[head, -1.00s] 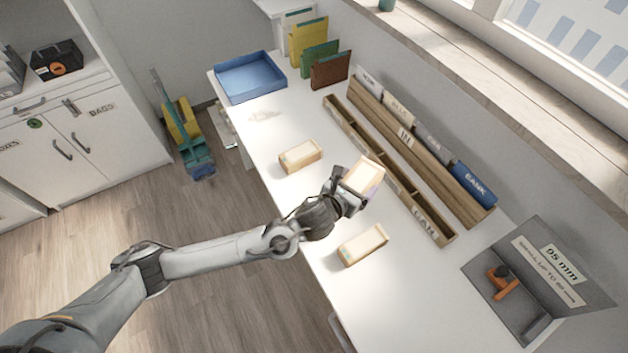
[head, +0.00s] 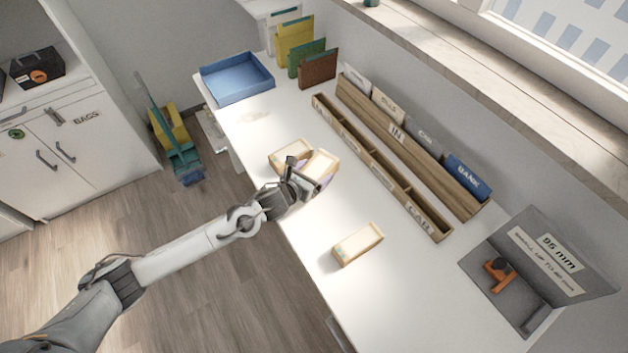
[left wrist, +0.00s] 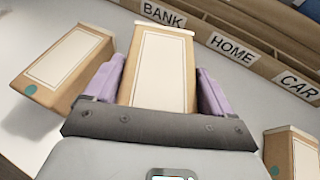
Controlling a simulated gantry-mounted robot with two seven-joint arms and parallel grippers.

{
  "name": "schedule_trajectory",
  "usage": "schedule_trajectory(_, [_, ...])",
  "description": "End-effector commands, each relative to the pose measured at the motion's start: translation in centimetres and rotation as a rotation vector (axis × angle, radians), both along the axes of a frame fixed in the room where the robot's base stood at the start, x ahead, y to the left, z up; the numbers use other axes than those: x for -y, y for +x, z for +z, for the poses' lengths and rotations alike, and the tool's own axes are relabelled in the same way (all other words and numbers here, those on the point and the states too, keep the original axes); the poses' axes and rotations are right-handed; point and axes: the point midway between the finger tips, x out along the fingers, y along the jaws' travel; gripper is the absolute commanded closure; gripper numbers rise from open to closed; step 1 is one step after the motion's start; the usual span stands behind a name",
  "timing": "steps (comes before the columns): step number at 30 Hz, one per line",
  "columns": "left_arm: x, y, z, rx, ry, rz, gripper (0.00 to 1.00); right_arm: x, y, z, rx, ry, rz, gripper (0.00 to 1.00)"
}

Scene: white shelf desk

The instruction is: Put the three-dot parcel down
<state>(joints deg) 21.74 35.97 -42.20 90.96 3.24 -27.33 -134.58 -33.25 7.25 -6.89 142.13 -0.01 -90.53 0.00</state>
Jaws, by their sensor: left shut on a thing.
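My left gripper (head: 308,174) is shut on a cream-topped tan parcel (head: 321,163), which also shows between the purple finger pads in the left wrist view (left wrist: 160,65). No dots show on its visible faces, and I cannot tell whether it touches the desk (head: 310,240). A similar parcel (head: 288,150) lies close beside it at the upper left, partly hidden by the gripper in the head view. It shows a teal dot in the left wrist view (left wrist: 65,65). Another parcel (head: 357,244) lies apart, nearer the lower right, with a teal dot in the left wrist view (left wrist: 294,155). My right gripper is not in view.
A long wooden sorter (head: 385,172) with labels including BANK, HOME and CAR runs along the desk's back. A blue tray (head: 237,78) and upright folders (head: 318,68) stand at the far end. A grey gauge stand (head: 530,280) is at the lower right.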

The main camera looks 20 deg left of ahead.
Motion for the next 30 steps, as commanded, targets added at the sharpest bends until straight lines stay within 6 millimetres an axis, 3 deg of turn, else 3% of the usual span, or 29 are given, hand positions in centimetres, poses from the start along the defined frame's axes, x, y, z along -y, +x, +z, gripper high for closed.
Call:
schedule_trajectory(11, [0.0,0.0,-3.7,0.001,-0.002,0.002,0.55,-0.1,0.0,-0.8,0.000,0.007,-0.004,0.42])
schedule_trajectory(24, [0.0,0.0,-4.3,0.002,0.000,0.000,0.55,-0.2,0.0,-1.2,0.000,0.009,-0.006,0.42])
schedule_trajectory(25, [0.0,0.0,-4.3,0.000,0.001,0.000,0.13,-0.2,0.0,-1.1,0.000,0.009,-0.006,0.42])
schedule_trajectory(27, [0.0,0.0,-4.3,0.000,0.001,0.000,0.02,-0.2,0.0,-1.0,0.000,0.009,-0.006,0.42])
schedule_trajectory(30, [0.0,0.0,-4.3,0.000,0.001,0.000,0.00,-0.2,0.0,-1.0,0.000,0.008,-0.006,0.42])
